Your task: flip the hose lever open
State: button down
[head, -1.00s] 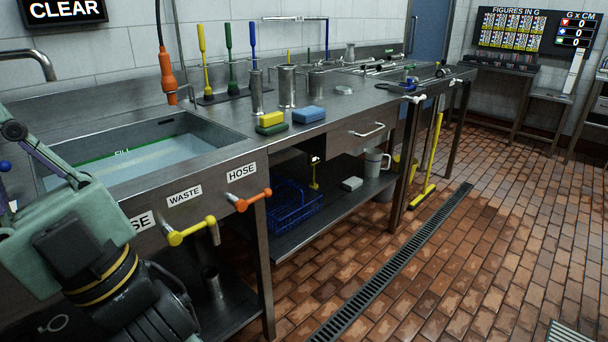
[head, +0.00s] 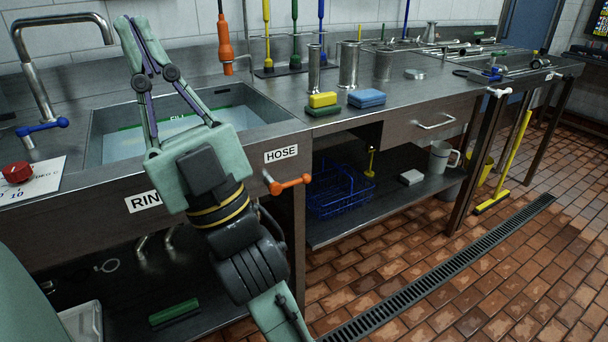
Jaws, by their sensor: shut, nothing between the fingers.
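The hose lever (head: 290,184) is orange and sits on the sink front below the HOSE label (head: 281,155). Its handle points to the right and slightly up in the head view. My gripper (head: 136,25) is shut and empty, with its fingers pointing up in front of the sink. It is up and to the left of the hose lever and apart from it. My wrist covers the WASTE label and the yellow lever below it.
The sink basin (head: 107,135) holds water, and an orange hose nozzle (head: 225,45) hangs behind it. Sponges (head: 366,98) lie on the counter.

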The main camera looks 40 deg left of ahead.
jog(key=w+a+f+m+t+h, duration=0.3)
jog(key=w+f+m+t+h, duration=0.25)
jog(key=w, duration=0.45)
jog(key=w+a+f+m+t+h, duration=0.3)
jog(key=w+f+m+t, duration=0.2)
jog(key=w+f+t, duration=0.4)
jog(key=w+d+f+m+g+h, duration=0.1)
jog(key=w+d+f+h, duration=0.2)
jog(key=w+f, duration=0.2)
jog(key=w+d+f+m+g+h, duration=0.1)
jog(key=w+d+f+g+h, duration=0.1)
jog(key=w+f, duration=0.4)
notch_tip(320, 180, down, 5)
jog(key=shift+w+d+h, duration=0.3)
jog(key=shift+d+h, duration=0.45)
jog(key=p, duration=0.2)
send_over(303, 175)
jog(key=s+d, duration=0.3)
jog(key=shift+m, duration=0.25)
jog(key=shift+w+a+f, duration=0.1)
jog(key=shift+a+f, duration=0.15)
jog(key=shift+f, duration=0.85)
jog(key=shift+w+a+f, duration=0.1)
jog(key=shift+a+f, duration=0.1)
jog(key=shift+f, duration=0.9)
